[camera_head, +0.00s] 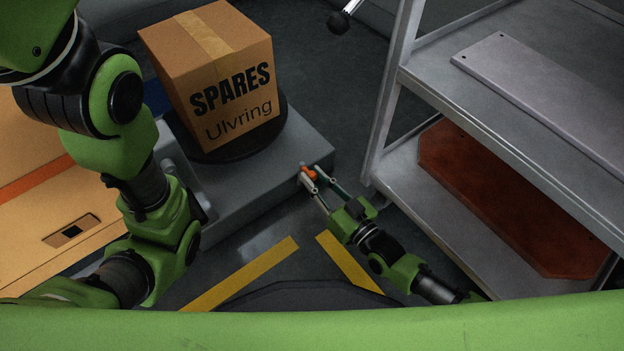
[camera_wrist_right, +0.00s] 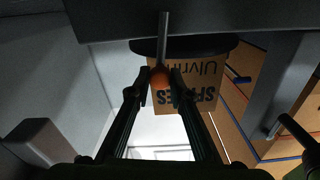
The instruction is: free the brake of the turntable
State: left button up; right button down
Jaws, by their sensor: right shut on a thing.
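The turntable (camera_head: 215,155) is a dark round disc on a grey plinth (camera_head: 248,183), with a cardboard box (camera_head: 208,75) marked "SPARES Ulvring" standing on it. The brake's orange knob (camera_head: 310,173) is at the plinth's front right corner. In the right wrist view the knob (camera_wrist_right: 159,78) sits at the end of a metal rod (camera_wrist_right: 164,38). My right gripper (camera_head: 308,177) is shut on the knob, one finger on each side; its fingertips also show in the right wrist view (camera_wrist_right: 158,84). My left arm shows at the left, but its gripper is out of view.
A metal shelf rack (camera_head: 400,85) stands close on the right, with a grey plate (camera_head: 545,90) above and a reddish-brown board (camera_head: 500,200) below. A large cardboard carton (camera_head: 35,215) is at the left. Yellow lines (camera_head: 245,272) mark the open floor in front.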

jog(key=shift+w+d+f+m+b, duration=0.25)
jog(key=shift+d+m, duration=0.2)
jog(key=shift+m, duration=0.4)
jog(key=shift+w+d+f+m+b, duration=0.15)
jog(key=shift+w+d+f+m, duration=0.2)
jog(key=shift+m, duration=0.55)
jog(key=shift+w+d+f+m+b, duration=0.25)
jog(key=shift+d+m, duration=0.3)
jog(key=shift+m, duration=0.3)
jog(key=shift+w+r, duration=0.1)
jog(key=c, duration=1.8)
grip_release()
jog(key=v, duration=1.2)
